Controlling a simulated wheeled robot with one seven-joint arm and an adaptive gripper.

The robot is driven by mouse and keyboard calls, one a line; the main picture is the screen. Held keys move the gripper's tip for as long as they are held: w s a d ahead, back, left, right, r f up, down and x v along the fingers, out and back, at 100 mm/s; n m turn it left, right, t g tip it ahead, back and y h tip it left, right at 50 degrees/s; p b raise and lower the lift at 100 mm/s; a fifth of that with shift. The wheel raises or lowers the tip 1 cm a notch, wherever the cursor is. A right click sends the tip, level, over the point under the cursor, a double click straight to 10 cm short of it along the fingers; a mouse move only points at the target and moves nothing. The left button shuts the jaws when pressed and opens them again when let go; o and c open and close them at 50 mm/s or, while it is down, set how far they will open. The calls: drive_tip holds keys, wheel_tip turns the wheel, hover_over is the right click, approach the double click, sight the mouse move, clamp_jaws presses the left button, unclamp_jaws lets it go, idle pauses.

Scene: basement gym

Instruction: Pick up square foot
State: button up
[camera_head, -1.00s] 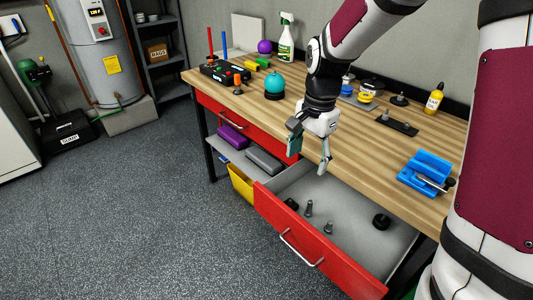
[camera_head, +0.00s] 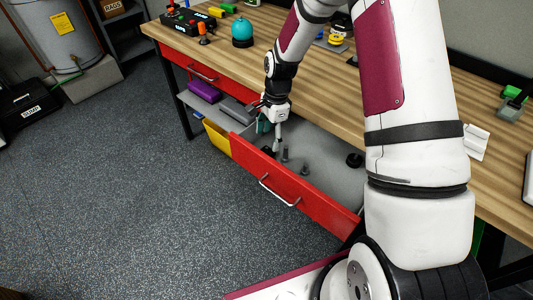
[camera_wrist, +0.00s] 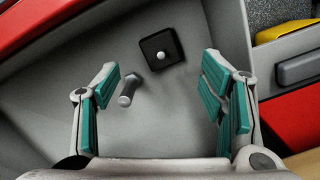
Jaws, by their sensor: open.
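The square foot (camera_wrist: 170,41) is a black square block with a pale round stud in its middle. It lies on the grey floor of the open red drawer (camera_head: 325,203). In the wrist view it is ahead of my gripper (camera_wrist: 162,75), between the lines of the fingers and slightly right of centre. My gripper's teal-padded fingers are spread wide with nothing between them. In the head view my gripper (camera_head: 270,138) hangs over the drawer's left end, and the foot (camera_head: 268,151) shows only as a small dark patch below it.
A grey bolt (camera_wrist: 129,90) lies beside the foot, near the left finger. Another bolt (camera_head: 304,168) and a round black foot (camera_head: 354,160) lie farther right in the drawer. The wooden bench top (camera_head: 345,95) overhangs the drawer's back. A yellow bin (camera_head: 217,138) stands left.

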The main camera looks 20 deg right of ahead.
sight(267, 148)
drive_tip(key=shift+a+f, duration=0.2)
drive_tip(key=shift+f, duration=0.8)
drive_tip(key=shift+a+f, duration=0.15)
drive_tip(key=shift+f, duration=0.8)
drive_tip(key=shift+a+f, duration=0.2)
drive_tip(key=shift+f, duration=0.8)
drive_tip(key=c, duration=1.1)
